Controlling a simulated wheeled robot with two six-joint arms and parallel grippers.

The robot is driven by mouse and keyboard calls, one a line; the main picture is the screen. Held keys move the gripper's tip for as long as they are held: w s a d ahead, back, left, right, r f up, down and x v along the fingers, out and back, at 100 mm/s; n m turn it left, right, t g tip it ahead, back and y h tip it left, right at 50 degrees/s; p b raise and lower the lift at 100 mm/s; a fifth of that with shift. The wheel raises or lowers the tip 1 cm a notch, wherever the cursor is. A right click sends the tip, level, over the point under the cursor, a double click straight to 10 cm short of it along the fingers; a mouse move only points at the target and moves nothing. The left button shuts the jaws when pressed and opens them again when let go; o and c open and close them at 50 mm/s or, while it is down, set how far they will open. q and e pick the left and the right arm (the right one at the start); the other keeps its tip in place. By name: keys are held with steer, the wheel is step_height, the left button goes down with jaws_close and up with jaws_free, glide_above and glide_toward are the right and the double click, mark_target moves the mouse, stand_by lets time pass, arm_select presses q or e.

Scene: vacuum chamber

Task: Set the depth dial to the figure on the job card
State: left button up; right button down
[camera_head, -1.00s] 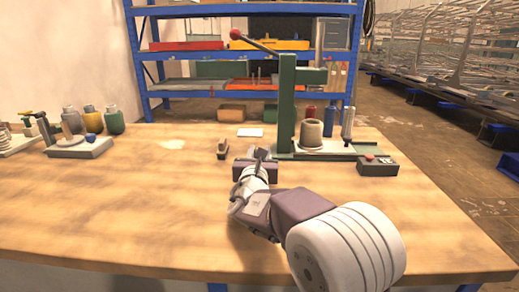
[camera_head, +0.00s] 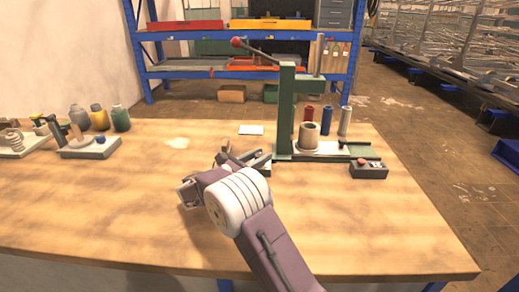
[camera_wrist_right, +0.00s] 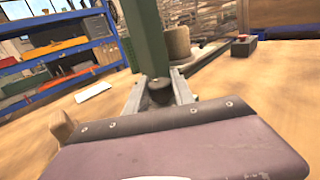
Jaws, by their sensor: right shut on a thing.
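A green press (camera_head: 286,110) with a red-tipped lever stands on the wooden bench. In the right wrist view, a dark round knob, which looks like the depth dial (camera_wrist_right: 160,92), sits low by the press's green column (camera_wrist_right: 145,35). My right gripper (camera_wrist_right: 159,88) is shut on this dial, one finger on each side. In the head view my right gripper (camera_head: 252,160) is at the column's foot and hides the dial. The dial's marks cannot be read. A white card (camera_head: 250,129), likely the job card, lies flat behind the gripper; its figure is unreadable. My left gripper is out of view.
A grey cup-like part (camera_head: 309,134) stands on the press base. A control box with a red button (camera_head: 368,169) is at its right. A small wooden object (camera_wrist_right: 62,125) lies beside my right gripper. Bottles (camera_head: 98,117) and fixtures stand at the left.

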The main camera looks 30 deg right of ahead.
steer(key=shift+r+m+g, duration=0.15)
steer(key=shift+m+g, duration=0.15)
steer(key=shift+g, duration=0.2)
steer(key=c, duration=1.1)
jaws_free()
steer(key=shift+o, duration=0.2)
steer(key=p+v, duration=0.2)
steer(key=v, duration=0.7)
